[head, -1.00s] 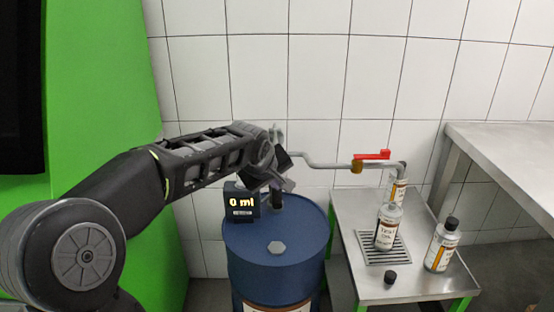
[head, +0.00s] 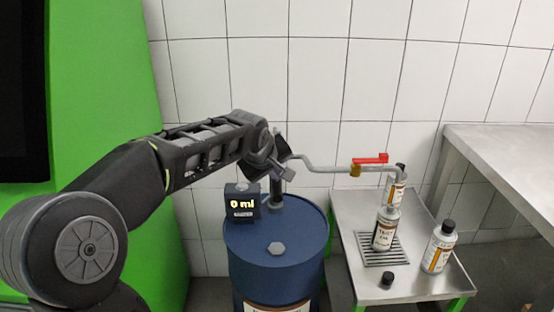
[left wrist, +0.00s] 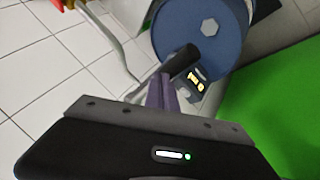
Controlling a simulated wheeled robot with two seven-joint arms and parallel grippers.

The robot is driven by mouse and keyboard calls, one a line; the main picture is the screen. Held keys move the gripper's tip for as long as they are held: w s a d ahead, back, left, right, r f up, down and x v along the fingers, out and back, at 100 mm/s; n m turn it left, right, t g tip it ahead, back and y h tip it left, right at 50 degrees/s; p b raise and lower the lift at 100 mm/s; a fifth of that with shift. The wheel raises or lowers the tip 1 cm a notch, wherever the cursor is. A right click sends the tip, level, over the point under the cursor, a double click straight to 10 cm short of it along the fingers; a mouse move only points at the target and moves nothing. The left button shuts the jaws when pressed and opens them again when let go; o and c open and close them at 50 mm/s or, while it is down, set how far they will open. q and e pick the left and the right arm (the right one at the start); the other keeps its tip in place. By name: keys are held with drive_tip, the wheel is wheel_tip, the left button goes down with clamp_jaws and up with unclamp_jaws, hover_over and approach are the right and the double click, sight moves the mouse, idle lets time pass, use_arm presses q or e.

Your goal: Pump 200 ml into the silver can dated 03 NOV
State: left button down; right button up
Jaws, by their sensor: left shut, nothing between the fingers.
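My left gripper (head: 278,168) is shut and empty, close to the pump post (head: 277,188) on the blue drum (head: 245,245). In the left wrist view, the closed fingers (left wrist: 163,92) are beside the dark pump cylinder (left wrist: 184,61); contact cannot be told. The display (head: 242,203) reads 0 ml. A silver can (head: 386,228) without a cap stands on the drain grate under the spout. Capped silver cans stand behind it (head: 396,186) and to its right (head: 438,247). Their dates are too small to read. My right gripper is not in view.
The grey outlet pipe (head: 325,169) runs right to a brass valve with a red lever (head: 371,158). A loose black cap (head: 387,279) lies on the steel side table (head: 425,290). A larger steel table (head: 505,150) stands at the right. A green panel (head: 100,80) is at the left.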

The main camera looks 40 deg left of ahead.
use_arm(q)
drive_tip(key=shift+w+a+r+p, duration=0.1)
drive_tip(key=shift+w+r+p, duration=0.05)
drive_tip(key=shift+r+p, duration=1.25)
drive_tip(key=shift+w+a+r+p, duration=0.15)
drive_tip(key=shift+r+p, duration=0.7)
drive_tip(key=shift+r, duration=0.95)
drive_tip(key=shift+r, duration=0.1)
drive_tip(key=r+p, duration=0.3)
drive_tip(key=r, duration=0.1)
drive_tip(key=shift+w+a+r+p, duration=0.15)
drive_tip(key=shift+w+r+p, duration=0.05)
drive_tip(key=shift+r+p, duration=0.2)
